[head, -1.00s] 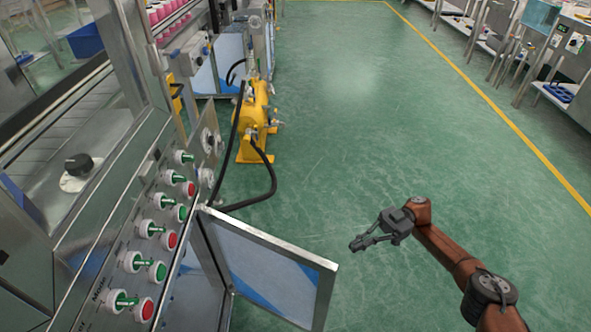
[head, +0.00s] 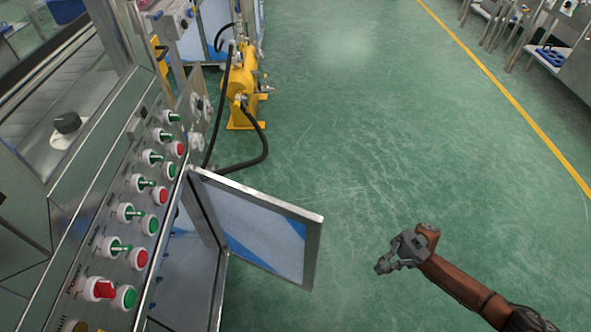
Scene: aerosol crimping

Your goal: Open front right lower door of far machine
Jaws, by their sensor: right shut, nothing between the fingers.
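The machine (head: 65,215) with a steel control panel of red and green knobs stands on the left. Its lower door (head: 255,232), a framed panel with blue and whitish areas, stands swung open out over the floor. My left gripper is not in view.
A yellow pump-like unit (head: 242,90) with black hoses (head: 262,150) stands on the floor beyond the door. Steel tables with blue items (head: 553,56) line the far right, behind a yellow floor line (head: 510,95). The green floor between is clear.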

